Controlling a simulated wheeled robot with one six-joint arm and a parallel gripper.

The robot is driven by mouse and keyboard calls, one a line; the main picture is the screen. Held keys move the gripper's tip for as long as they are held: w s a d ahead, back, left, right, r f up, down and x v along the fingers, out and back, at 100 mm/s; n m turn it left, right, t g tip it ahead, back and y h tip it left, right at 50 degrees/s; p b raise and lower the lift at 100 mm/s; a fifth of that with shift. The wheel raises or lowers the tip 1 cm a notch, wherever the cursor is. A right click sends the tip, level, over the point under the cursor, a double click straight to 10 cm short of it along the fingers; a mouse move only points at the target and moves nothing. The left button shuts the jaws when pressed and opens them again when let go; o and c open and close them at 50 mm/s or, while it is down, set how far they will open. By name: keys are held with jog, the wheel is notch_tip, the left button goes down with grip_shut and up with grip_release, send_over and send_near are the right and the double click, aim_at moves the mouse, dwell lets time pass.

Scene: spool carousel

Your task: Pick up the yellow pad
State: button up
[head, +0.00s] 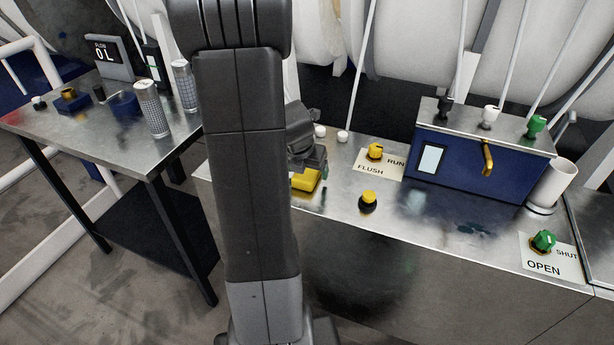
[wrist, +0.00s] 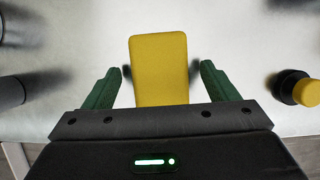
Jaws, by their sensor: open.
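The yellow pad (wrist: 159,68) lies on the metal counter, between the two green fingers of my gripper (wrist: 160,80) in the wrist view. A gap shows on each side, so the fingers are apart from it. Its near end is hidden behind the gripper body. In the head view the yellow pad (head: 306,180) shows partly behind my arm, just below my gripper (head: 318,168). My gripper is open and empty.
A yellow-topped knob (head: 368,199) stands to the right of the pad; it also shows in the wrist view (wrist: 305,90). The FLUSH/RUN knob (head: 375,151) and a blue box (head: 470,165) stand farther right. Grey cylinders (wrist: 12,92) are at the wrist view's left.

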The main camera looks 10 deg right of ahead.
aim_at(307, 170)
jog(key=shift+w+d+f, duration=0.1)
jog(key=shift+w+f, duration=0.1)
jog(key=shift+f, duration=0.35)
jog(key=shift+f, duration=0.15)
jog(key=c, duration=1.1)
jog(key=shift+o, duration=0.2)
notch_tip(307, 170, up, 10)
jog(key=shift+r+p, duration=0.25)
jog(key=shift+p, duration=0.7)
jog(key=o, duration=0.4)
jog(key=c, duration=0.3)
